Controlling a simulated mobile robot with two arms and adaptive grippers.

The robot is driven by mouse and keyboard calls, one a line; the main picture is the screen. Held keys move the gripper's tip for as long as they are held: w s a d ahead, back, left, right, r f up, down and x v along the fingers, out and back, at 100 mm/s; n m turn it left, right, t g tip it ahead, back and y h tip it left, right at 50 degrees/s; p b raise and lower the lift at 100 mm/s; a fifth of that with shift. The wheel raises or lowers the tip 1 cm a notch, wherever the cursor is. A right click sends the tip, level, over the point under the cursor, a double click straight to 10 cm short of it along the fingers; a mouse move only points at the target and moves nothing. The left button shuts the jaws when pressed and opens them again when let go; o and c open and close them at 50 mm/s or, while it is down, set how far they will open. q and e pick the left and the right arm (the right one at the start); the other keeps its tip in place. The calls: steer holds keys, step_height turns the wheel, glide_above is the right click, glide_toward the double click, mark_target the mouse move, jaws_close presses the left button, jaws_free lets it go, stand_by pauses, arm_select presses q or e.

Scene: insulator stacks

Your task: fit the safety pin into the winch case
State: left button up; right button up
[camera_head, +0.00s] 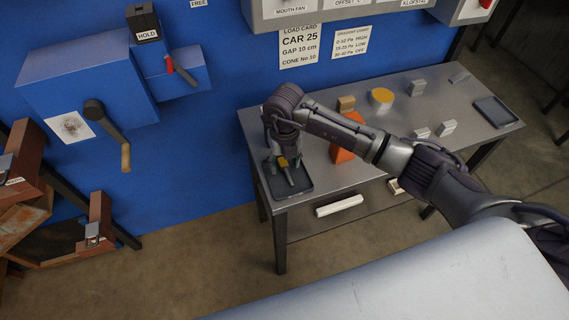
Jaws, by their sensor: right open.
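The winch case (85,85) is the blue box on the blue wall at the left, with a crank (108,128) on its front and a smaller blue box (180,75) at its right side. My right gripper (287,176) points down over a dark tray (299,187) at the left end of the metal table. It is open. A small yellow piece (283,162) shows at the gripper; I cannot tell whether it is the safety pin or whether it lies between the fingers. The gripper hides part of the tray. My left gripper is out of view.
The metal table (330,100) also carries an orange wedge (342,150), a yellow round piece (381,97), several small blocks and a second dark tray (497,112). A white bar (339,205) lies on the lower shelf. Rusty brown boxes (97,220) stand at the left.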

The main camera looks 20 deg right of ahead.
steer(key=shift+f, duration=0.25)
jaws_close()
